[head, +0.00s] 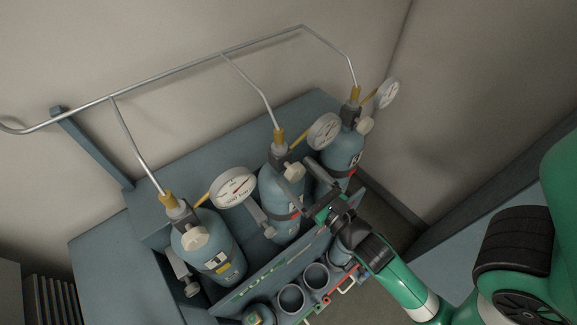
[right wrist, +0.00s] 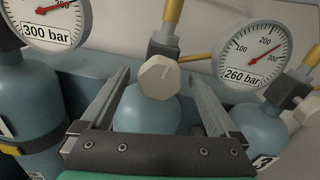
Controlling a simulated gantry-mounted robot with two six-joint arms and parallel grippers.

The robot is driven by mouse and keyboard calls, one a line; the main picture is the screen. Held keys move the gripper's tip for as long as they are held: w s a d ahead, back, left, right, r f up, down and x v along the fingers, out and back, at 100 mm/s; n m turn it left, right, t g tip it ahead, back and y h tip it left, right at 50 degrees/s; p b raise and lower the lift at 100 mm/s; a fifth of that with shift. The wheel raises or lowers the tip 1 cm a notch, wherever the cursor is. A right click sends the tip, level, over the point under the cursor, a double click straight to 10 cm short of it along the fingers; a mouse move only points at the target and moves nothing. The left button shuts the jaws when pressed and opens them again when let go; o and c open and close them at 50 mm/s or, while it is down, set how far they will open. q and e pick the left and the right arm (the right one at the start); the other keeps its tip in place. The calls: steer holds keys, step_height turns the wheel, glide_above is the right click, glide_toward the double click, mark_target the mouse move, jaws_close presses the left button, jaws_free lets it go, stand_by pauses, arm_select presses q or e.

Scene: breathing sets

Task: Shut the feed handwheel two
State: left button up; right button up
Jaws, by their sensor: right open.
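Three blue cylinders stand in a row, each with a cream handwheel and a gauge. The middle cylinder (head: 278,190) has its handwheel (head: 292,172) facing my right gripper (head: 278,184). I cannot read a number that marks this as handwheel two. In the right wrist view the handwheel (right wrist: 158,76) shows between the two fingers of the open right gripper (right wrist: 161,80). The fingers lie on either side of it, apart from it; how deep they reach is unclear. My left gripper is out of view.
The left cylinder (head: 208,250) and right cylinder (head: 343,155) stand close on both sides. The 300 bar gauge (right wrist: 48,20) and 260 bar gauge (right wrist: 254,55) flank the handwheel. A pipe (head: 190,69) runs above. Round holders (head: 291,299) sit in front.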

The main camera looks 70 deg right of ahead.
steer(key=shift+w+d, duration=0.15)
steer(key=shift+w, duration=0.05)
steer(key=shift+s, duration=0.1)
steer(key=shift+c, duration=0.2)
steer(key=c, duration=1.3)
steer(key=shift+m, duration=0.3)
